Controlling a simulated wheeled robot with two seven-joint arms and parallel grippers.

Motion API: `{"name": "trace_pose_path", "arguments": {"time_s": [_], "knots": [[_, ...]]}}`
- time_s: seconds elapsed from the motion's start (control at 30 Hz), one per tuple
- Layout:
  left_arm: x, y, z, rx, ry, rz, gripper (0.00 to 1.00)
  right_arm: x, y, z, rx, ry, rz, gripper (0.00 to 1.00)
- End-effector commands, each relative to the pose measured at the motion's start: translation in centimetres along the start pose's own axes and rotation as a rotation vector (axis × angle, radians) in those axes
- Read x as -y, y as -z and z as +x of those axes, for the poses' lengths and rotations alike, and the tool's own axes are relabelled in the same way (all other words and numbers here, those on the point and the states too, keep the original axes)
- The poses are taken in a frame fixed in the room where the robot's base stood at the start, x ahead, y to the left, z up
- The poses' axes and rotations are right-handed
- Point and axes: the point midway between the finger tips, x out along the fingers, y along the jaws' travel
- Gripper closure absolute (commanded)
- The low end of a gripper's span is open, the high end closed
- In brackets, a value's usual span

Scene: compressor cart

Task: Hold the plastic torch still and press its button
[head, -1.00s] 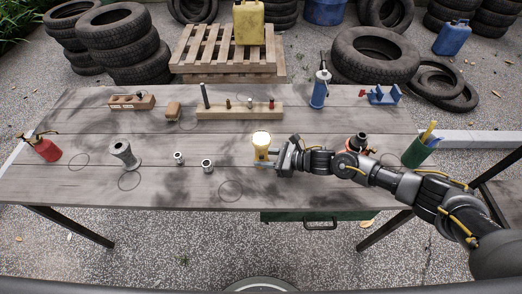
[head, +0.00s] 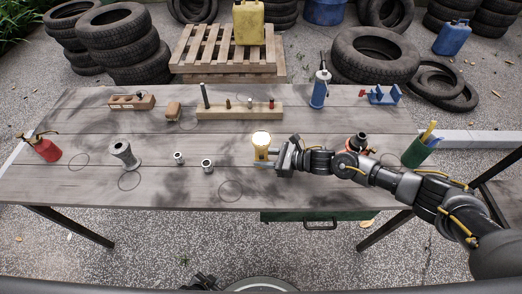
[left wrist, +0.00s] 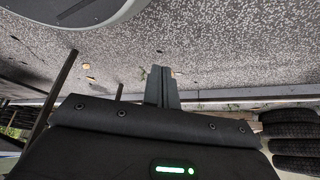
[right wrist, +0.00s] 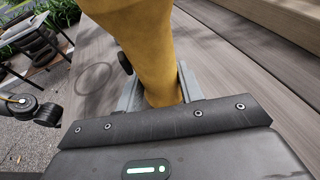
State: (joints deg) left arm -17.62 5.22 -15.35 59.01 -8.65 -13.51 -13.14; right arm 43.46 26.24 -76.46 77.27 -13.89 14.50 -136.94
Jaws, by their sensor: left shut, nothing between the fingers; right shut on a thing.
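The yellow plastic torch (head: 261,148) stands upright on the table, its pale round lens facing up. My right gripper (head: 274,159) is shut on it from the right. The right wrist view shows the yellow body (right wrist: 148,45) between the two grey fingers. A small dark knob (right wrist: 125,62) shows at its left edge there; I cannot tell whether it is the button. My left gripper (head: 203,282) is low at the bottom of the head view, in front of the table and far from the torch. Its fingers (left wrist: 162,85) are together and empty over the gravel.
Two small metal sockets (head: 207,165), a grey spool-like part (head: 122,153) and a red oil can (head: 45,149) stand left of the torch. A wooden block with pegs (head: 240,112) lies behind. A blue bottle (head: 320,90) and green cup (head: 416,153) are right. The table's front middle is clear.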

Motion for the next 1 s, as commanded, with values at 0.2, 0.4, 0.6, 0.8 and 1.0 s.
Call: {"name": "trace_pose_path", "arguments": {"time_s": [0.2, 0.4, 0.6, 0.8, 1.0], "knots": [[-1.4, 11.5, -2.5, -0.241, -0.035, 0.227, 1.00, 0.0, 0.0, 0.0, -0.001, 0.000, 0.000, 0.75], [-3.5, 20.9, -7.1, -0.460, -0.042, 0.442, 1.00, 0.0, 0.0, 0.0, -0.001, 0.000, 0.000, 0.75], [-6.3, 28.8, -13.5, -0.680, -0.017, 0.660, 1.00, 0.0, 0.0, 0.0, -0.001, 0.001, 0.000, 0.75], [-9.0, 34.2, -20.4, -0.872, 0.029, 0.851, 1.00, 0.0, 0.0, 0.0, -0.001, 0.001, 0.000, 0.75], [-5.7, 38.5, -22.9, -0.861, 0.234, 1.008, 1.00, 0.0, 0.0, 0.0, 0.000, 0.001, 0.000, 0.75]]}}
